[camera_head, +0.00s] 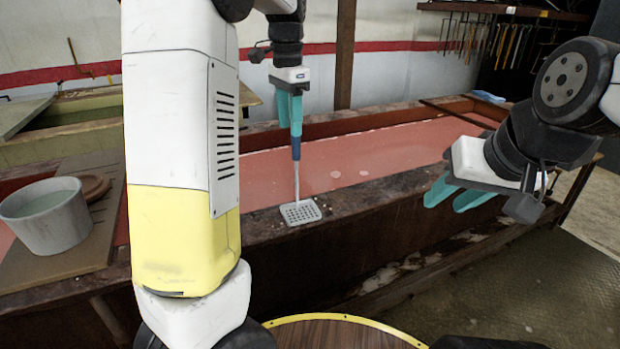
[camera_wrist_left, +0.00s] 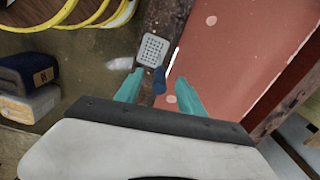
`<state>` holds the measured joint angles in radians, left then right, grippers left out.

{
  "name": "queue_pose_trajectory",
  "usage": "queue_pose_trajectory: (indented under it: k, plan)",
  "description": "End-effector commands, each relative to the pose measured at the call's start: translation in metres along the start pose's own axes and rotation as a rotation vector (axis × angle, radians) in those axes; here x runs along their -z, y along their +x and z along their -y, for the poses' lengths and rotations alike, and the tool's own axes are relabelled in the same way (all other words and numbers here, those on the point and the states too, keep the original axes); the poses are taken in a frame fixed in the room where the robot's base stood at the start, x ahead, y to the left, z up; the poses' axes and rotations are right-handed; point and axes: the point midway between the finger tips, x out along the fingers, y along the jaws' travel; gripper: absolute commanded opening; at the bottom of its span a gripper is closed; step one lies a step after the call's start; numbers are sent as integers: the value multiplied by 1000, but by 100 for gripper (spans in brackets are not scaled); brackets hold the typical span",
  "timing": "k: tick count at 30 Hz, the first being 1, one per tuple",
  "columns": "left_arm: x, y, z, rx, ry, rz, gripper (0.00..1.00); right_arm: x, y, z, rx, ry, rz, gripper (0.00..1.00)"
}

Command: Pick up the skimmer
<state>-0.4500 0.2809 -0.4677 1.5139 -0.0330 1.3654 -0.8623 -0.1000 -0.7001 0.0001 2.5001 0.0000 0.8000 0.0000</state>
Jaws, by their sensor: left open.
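The skimmer (camera_head: 300,212) has a light grey perforated square head, a thin metal shaft and a blue handle. Its head is at the near wooden rim of the trough and its handle points up, in the head view. My left gripper (camera_head: 291,125) points down from above at the top of the blue handle. In the left wrist view the skimmer (camera_wrist_left: 153,48) shows its blue handle between the two teal fingers of my open left gripper (camera_wrist_left: 160,79). My right gripper (camera_head: 453,196) hangs at the right, its teal fingers apart and empty.
The long trough (camera_head: 400,150) has a pink-red surface inside wooden edges. A grey bowl (camera_head: 48,222) stands on a board at the left. A round wooden top with a yellow rim (camera_head: 340,333) is at the bottom. Hooks and rods hang at the back right.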

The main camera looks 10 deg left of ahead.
Motion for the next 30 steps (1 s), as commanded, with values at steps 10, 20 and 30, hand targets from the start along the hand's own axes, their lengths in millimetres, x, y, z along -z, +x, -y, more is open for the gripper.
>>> queue_pose_trajectory:
  k: [10,20,30]
  plan:
    - [2,20,2,-1,10,11,46,0,0,0,0,0,0,36]
    - [4,65,1,-1,9,12,46,0,0,0,0,0,0,36]
    - [5,79,1,2,10,8,46,0,0,0,0,0,0,36]
